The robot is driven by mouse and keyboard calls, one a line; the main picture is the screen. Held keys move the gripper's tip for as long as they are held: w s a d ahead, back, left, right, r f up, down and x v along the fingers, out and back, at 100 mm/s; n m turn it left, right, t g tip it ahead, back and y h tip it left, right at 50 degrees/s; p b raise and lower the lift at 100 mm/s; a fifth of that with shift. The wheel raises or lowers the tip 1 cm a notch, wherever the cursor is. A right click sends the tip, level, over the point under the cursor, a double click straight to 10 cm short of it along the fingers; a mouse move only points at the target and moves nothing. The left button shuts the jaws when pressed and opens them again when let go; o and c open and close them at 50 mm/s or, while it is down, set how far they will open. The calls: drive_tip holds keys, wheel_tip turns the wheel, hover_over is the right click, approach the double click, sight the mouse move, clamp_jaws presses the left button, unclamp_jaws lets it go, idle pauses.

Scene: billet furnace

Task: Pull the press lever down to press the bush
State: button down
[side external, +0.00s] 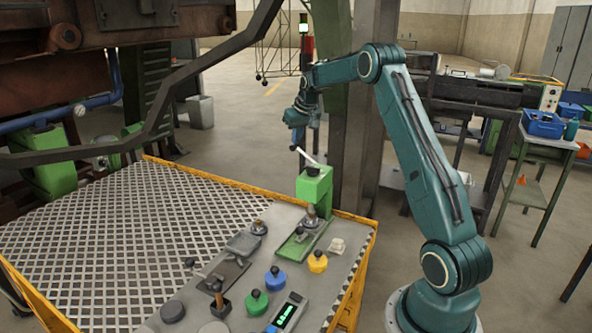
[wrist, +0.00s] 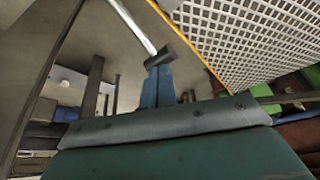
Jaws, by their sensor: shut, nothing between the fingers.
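The green press (side external: 314,188) stands at the far right corner of the bench. Its silver lever (side external: 307,157) slants up and left from the press head to a dark knob. In the wrist view the lever (wrist: 134,24) comes from the top and ends in the dark knob (wrist: 160,56). My gripper (side external: 297,141) points down just above the knob. Its fingertips (wrist: 157,70) are shut together with nothing between them, right at the knob; I cannot tell whether they touch it. A small metal piece (side external: 311,214) sits under the press head; I cannot tell whether it is the bush.
The bench top (side external: 205,285) carries a blue knob (side external: 275,279), a yellow knob (side external: 318,262), a green knob (side external: 256,303) and a display unit (side external: 287,313). A grating (side external: 100,235) lies to the left. A steel column (side external: 358,120) stands close behind the press.

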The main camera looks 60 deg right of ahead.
drive_tip(key=shift+a+x, duration=0.2)
drive_tip(key=shift+x, duration=0.95)
idle(1.2)
drive_tip(key=shift+a+x, duration=0.15)
drive_tip(key=shift+x, duration=0.65)
drive_tip(key=shift+a+x, duration=0.15)
drive_tip(key=shift+x, duration=0.65)
idle(1.9)
wheel_tip(320, 180, up, 7)
idle(1.0)
idle(0.3)
drive_tip(key=shift+r, duration=2.45)
